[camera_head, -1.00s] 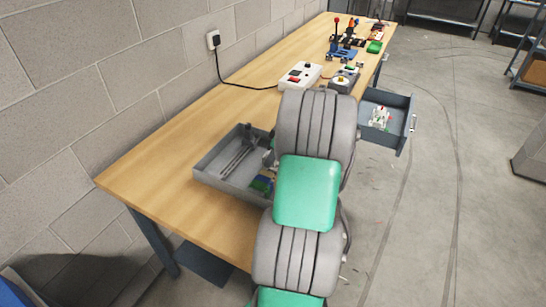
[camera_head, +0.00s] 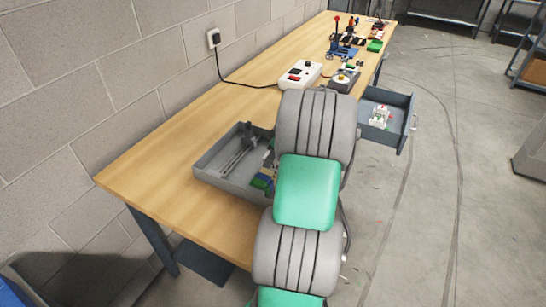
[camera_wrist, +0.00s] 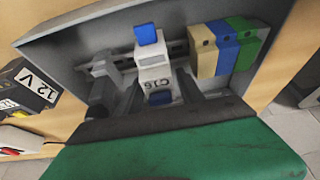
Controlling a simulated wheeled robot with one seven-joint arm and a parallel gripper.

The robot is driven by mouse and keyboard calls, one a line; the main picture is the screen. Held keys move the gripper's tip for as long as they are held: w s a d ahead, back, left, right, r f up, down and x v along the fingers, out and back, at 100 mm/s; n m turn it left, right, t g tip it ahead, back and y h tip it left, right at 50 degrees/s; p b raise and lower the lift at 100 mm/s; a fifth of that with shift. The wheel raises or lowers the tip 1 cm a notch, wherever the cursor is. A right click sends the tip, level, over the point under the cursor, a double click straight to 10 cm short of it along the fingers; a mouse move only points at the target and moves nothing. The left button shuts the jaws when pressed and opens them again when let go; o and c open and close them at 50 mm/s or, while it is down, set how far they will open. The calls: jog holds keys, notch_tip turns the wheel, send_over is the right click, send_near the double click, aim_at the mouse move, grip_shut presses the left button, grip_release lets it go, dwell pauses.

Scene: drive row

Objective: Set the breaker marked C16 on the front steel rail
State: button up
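The breaker marked C16 (camera_wrist: 154,75) is white with a blue lever at its top and a blue part at its lower end. In the wrist view it stands near the middle, in front of a steel rail (camera_wrist: 178,47) inside the grey tray (camera_wrist: 65,50). I cannot tell whether it is seated on a rail. The tray (camera_head: 215,180) also shows in the head view, partly behind my arm. A dark and green part of my own body fills the bottom of the wrist view.
Beige, blue and green blocks (camera_wrist: 225,45) sit on the rail right of the breaker. A black 12 V unit (camera_wrist: 32,85) is left of the tray. An open drawer (camera_head: 400,130) holds a white device (camera_head: 380,116). The bench's near left (camera_head: 150,170) is clear.

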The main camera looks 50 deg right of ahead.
jog(key=shift+o, duration=1.2)
jog(key=v, duration=0.7)
jog(key=shift+s+d+r, duration=0.1)
jog(key=shift+s+r, duration=0.15)
jog(key=shift+r, duration=0.1)
